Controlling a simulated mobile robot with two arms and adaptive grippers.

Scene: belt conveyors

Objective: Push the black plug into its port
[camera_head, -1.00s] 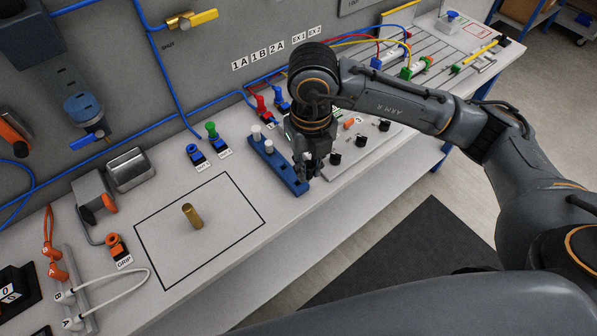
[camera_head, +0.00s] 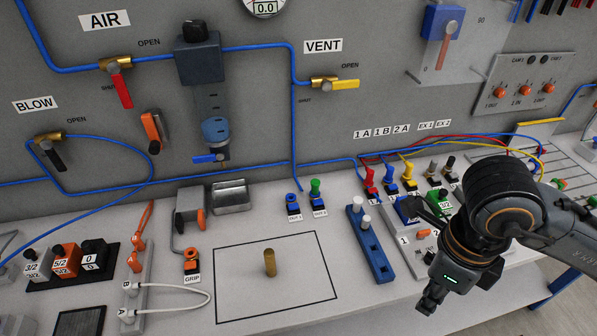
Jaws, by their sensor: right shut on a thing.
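My right gripper (camera_head: 430,300) hangs above the bench front, just right of the near end of the blue rack (camera_head: 386,274). It is shut on a small dark thing at its fingertips, taken as the black plug; it hardly stands out from the dark fingers. The rack carries two white-topped plugs (camera_head: 366,223) at its far part, and its near holes look empty. At the back, a row of ports holds red (camera_head: 370,178), blue (camera_head: 391,184), yellow (camera_head: 409,172), grey and black-topped (camera_head: 450,166) fittings. My left gripper is out of view.
A brass cylinder (camera_head: 270,262) stands inside a black-outlined square on the bench. A numbered panel with orange and black knobs lies partly behind my right arm. Blue, red and yellow tubes run behind the ports. The outlined square is otherwise clear.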

